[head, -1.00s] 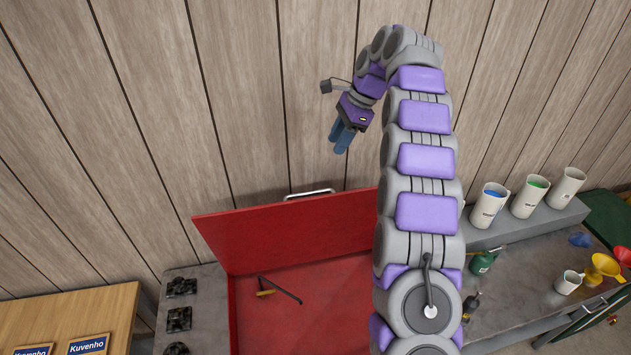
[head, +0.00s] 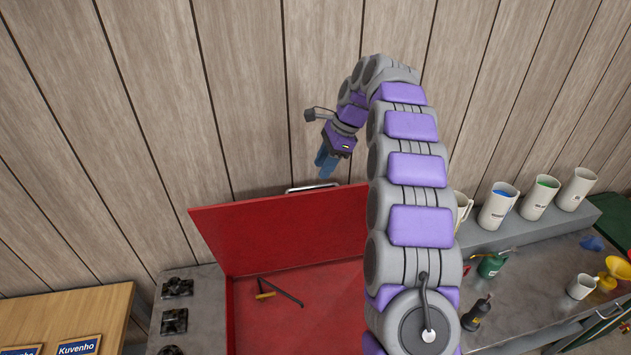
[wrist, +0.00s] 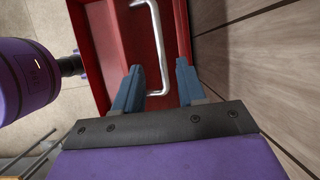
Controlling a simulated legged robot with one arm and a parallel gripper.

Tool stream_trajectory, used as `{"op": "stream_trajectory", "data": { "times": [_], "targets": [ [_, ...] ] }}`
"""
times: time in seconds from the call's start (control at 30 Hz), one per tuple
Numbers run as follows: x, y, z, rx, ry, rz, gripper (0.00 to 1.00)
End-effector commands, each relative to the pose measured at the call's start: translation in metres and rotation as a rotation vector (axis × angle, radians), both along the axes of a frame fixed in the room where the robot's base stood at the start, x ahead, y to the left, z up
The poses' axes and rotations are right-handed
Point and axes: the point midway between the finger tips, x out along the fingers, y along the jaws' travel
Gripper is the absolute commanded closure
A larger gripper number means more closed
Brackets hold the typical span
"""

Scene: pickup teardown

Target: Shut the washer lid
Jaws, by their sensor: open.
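The red washer lid (head: 280,230) stands raised against the plank wall, behind the open red basin (head: 330,285). A metal handle (head: 313,187) sits along the lid's top edge. My gripper (head: 327,160) hangs just above the handle in the head view, fingers pointing down. In the wrist view my gripper (wrist: 156,82) is open, and the handle (wrist: 158,45) shows beyond and between its two blue fingers. I cannot tell whether the fingers touch the handle. My arm hides the lid's right part.
A tool with a yellow grip (head: 278,292) lies in the basin. Black parts (head: 174,321) rest on the grey surface at left, beside a wooden table (head: 90,310). Several white jugs (head: 498,205) stand on a shelf at right, above a bench with a green can (head: 491,265). The plank wall is close behind the lid.

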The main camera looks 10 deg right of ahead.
Motion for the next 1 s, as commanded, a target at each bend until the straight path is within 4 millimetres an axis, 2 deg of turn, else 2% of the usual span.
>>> {"op": "stream_trajectory", "data": {
  "times": [0.4,0.83,1.0],
  "targets": [
    [0.002,0.02,-0.049,0.001,0.0,-0.001,0.6],
    [0.003,0.023,-0.056,0.0,-0.003,-0.001,0.6],
    [0.003,0.023,-0.056,0.0,-0.003,-0.001,0.76]
  ]
}}
